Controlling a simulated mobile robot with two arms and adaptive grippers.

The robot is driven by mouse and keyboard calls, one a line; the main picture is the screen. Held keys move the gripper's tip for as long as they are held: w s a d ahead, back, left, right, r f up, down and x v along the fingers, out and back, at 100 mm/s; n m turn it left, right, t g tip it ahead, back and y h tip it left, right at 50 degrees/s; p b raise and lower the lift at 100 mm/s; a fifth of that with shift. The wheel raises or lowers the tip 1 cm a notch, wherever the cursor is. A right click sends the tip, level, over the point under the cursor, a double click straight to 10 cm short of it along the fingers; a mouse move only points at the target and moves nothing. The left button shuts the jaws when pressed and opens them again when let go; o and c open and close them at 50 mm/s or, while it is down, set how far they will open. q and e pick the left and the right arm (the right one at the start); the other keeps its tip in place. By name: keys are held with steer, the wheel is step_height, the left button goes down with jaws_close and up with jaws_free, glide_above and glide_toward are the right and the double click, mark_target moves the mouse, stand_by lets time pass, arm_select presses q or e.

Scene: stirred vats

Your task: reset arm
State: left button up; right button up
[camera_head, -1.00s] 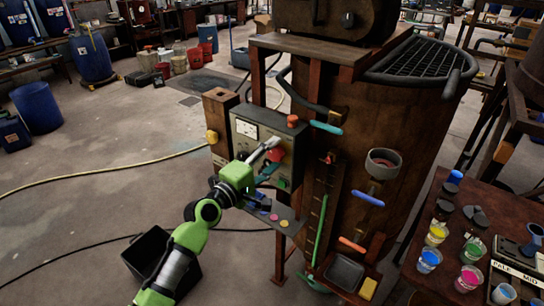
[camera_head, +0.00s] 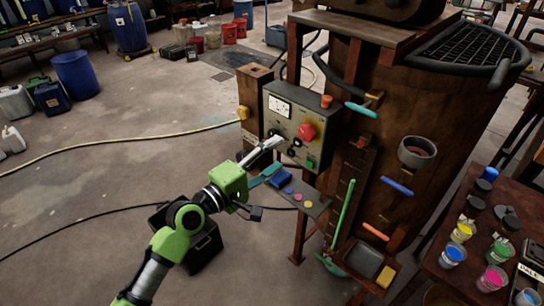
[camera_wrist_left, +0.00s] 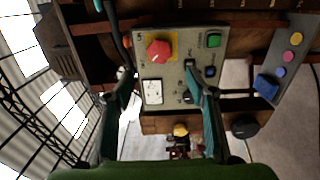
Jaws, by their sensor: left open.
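My left gripper (camera_head: 268,160) is open and empty, just left of and in front of the grey control panel (camera_head: 272,125) on the brown vat (camera_head: 385,110). The panel has a red button (camera_head: 306,131), a green button (camera_head: 310,163) and a white gauge (camera_head: 280,105). In the left wrist view the two dark teal fingers (camera_wrist_left: 158,80) stand apart, with the panel (camera_wrist_left: 170,98) beyond them. The red button (camera_wrist_left: 158,50) and green button (camera_wrist_left: 213,40) show there too. One finger hides part of the panel. My right gripper is not in view.
A small shelf (camera_head: 318,208) with coloured discs and a blue block (camera_head: 281,180) sits under the panel. A black bin (camera_head: 200,252) stands on the floor behind my arm. A table with paint cups (camera_head: 453,254) is at the right.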

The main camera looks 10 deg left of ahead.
arm_select(q)
steer(key=shift+s, duration=0.1)
stand_by(0.4)
steer(key=s+a+f+m+g+y+b, duration=0.1)
steer(key=s+a+f+g+y+b, duration=0.2)
steer(key=f, duration=1.4)
steer(key=s+a+f+m+y, duration=0.1)
steer(key=a+f+y, duration=0.3)
steer(key=f, duration=1.3)
steer(key=s+a+f+m+g+y+b, duration=0.1)
steer(key=s+a+f+m+g, duration=0.15)
steer(key=s+f, duration=0.6)
steer(key=s+a+f+m+g+y+b, duration=0.1)
steer(key=s+a+f+g, duration=0.15)
steer(key=s+f, duration=0.65)
steer(key=s+a+f+m+g+b, duration=0.1)
steer(key=s+f+m+g, duration=0.1)
steer(key=s+f, duration=0.5)
steer(key=s+a+f+m+g+y+b, duration=0.1)
steer(key=s+f+m, duration=0.2)
steer(key=s+f, duration=0.4)
steer(key=s+a+f+m+g+b, duration=0.1)
steer(key=s+f, duration=0.6)
steer(key=s, duration=1)
steer(key=shift+s+a+f+m+g+y, duration=0.25)
steer(key=shift+a+m+g, duration=0.25)
steer(key=shift+m+g, duration=0.45)
steer(key=shift+w, duration=0.1)
